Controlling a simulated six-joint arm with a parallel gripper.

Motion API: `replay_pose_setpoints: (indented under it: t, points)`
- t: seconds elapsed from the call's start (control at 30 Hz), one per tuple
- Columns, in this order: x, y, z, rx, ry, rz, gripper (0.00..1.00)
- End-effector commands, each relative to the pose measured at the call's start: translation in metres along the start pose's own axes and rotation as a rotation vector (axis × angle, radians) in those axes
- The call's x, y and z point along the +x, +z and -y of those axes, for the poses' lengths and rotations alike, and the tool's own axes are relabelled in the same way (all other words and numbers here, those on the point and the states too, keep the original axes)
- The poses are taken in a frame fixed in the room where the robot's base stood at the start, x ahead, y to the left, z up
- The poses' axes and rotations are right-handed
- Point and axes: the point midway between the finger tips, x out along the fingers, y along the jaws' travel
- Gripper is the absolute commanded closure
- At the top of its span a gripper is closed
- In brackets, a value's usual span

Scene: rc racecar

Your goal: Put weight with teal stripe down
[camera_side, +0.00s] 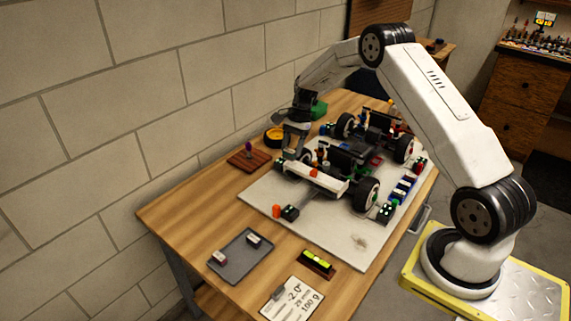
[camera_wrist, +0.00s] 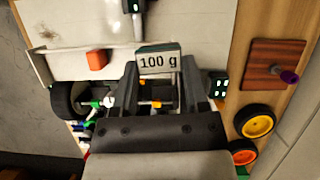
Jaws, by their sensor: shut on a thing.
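My gripper (camera_side: 290,140) points down over the wall-side front corner of the race car, near its front wheel. In the wrist view my gripper (camera_wrist: 159,76) is shut on a small weight (camera_wrist: 158,62) labelled "100 g", with a thin teal-looking edge along its top. Whether the weight touches anything below is unclear. The race car (camera_side: 329,181) stands on a pale board (camera_side: 330,230), with a white front wing (camera_wrist: 75,66).
A grey tray (camera_side: 238,272) holds two small labelled blocks. A spirit level (camera_side: 317,263) and a card (camera_side: 292,303) lie at the front. A wooden block with a purple knob (camera_wrist: 262,72) and a yellow wheel (camera_wrist: 254,122) lie wall-side. Bare tabletop (camera_side: 185,215) shows at left.

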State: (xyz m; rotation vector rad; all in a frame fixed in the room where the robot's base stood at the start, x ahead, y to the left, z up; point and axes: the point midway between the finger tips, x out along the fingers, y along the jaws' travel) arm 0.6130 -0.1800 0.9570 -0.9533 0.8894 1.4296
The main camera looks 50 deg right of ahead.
Motion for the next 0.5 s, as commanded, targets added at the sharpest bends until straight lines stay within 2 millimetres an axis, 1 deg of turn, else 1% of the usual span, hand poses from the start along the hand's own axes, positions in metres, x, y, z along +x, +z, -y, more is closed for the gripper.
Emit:
replay_pose_setpoints:
  t: [0.03, 0.1, 0.27, 0.5]
  points:
    - [0.005, 0.011, 0.0, -0.08, 0.035, 0.001, 1.0]
    - [0.01, 0.024, -0.002, -0.193, 0.082, 0.001, 1.0]
    - [0.023, 0.054, -0.007, -0.453, 0.19, 0.001, 1.0]
    - [0.04, 0.096, -0.019, -0.855, 0.358, 0.0, 1.0]
